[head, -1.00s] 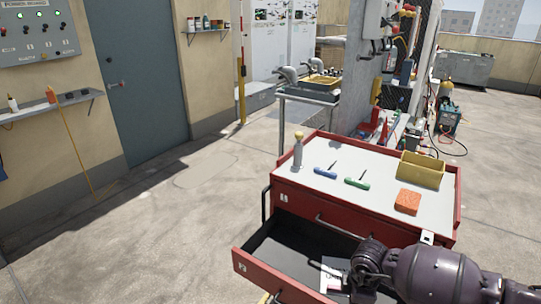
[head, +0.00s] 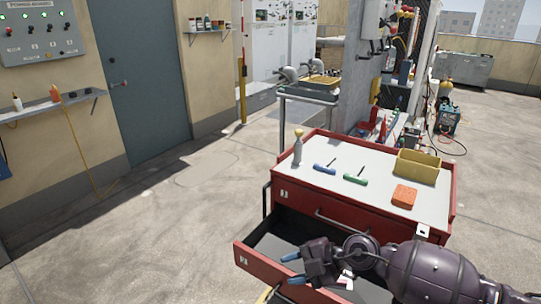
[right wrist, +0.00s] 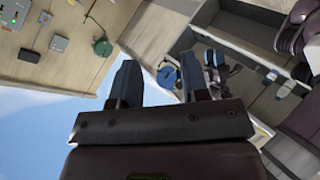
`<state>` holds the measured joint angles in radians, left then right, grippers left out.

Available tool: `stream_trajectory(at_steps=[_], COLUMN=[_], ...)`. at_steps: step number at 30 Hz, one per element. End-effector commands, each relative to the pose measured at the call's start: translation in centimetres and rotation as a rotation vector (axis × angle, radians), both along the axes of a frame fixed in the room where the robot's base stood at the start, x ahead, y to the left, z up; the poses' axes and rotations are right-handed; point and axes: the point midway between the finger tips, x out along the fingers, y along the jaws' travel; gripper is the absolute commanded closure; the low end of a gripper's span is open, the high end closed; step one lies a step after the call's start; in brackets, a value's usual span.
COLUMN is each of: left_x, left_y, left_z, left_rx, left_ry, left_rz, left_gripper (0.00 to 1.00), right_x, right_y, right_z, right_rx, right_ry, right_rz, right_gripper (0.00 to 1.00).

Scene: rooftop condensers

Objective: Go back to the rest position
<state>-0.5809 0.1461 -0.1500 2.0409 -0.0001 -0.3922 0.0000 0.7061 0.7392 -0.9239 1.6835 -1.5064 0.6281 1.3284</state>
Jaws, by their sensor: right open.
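My right gripper (head: 293,268) is over the open lower drawer (head: 249,264) of the red tool cabinet (head: 352,222). Its blue-tipped fingers point left and are spread apart. In the right wrist view the two dark fingers (right wrist: 160,85) stand apart with nothing between them. A small white item (head: 345,280) shows beside the gripper at the drawer, partly hidden by my arm. My left gripper is not in view.
On the cabinet top are a grey bottle-like object (head: 298,149), a blue-handled tool (head: 325,169), a green-handled tool (head: 355,179), an orange block (head: 404,196) and a yellow bin (head: 417,167). Open concrete floor (head: 170,220) lies to the left.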

Motion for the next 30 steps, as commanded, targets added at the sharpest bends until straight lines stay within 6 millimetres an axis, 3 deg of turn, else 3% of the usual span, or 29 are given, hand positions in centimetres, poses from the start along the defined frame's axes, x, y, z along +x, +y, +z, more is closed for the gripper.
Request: stream_trajectory(at_steps=[3,6,9,13,17,20,26,30], left_x=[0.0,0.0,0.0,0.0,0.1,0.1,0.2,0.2], left_y=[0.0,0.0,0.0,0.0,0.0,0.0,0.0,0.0], left_z=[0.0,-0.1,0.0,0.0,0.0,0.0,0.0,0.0], left_rx=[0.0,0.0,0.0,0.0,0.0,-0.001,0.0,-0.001], left_ry=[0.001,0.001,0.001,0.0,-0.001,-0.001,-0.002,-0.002], left_rz=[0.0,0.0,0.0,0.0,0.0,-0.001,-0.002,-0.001], left_gripper=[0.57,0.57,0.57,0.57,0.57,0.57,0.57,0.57], right_x=[0.0,0.3,0.8,1.4,1.3,0.4,-3.4,-7.5], right_y=[2.2,2.8,2.3,0.1,-3.4,-6.4,-11.7,-15.0], right_z=[3.4,6.0,7.9,8.7,7.2,5.0,-0.5,-4.3], right_rx=[0.214,0.375,0.505,0.612,0.649,0.643,0.621,0.64], right_ry=[-0.108,-0.191,-0.249,-0.27,-0.217,-0.137,0.093,0.276], right_rz=[-0.034,-0.119,-0.256,-0.489,-0.746,-0.926,-1.216,-1.387], right_gripper=[0.58,0.58,0.58,0.58,0.58,0.58,0.58,0.58])
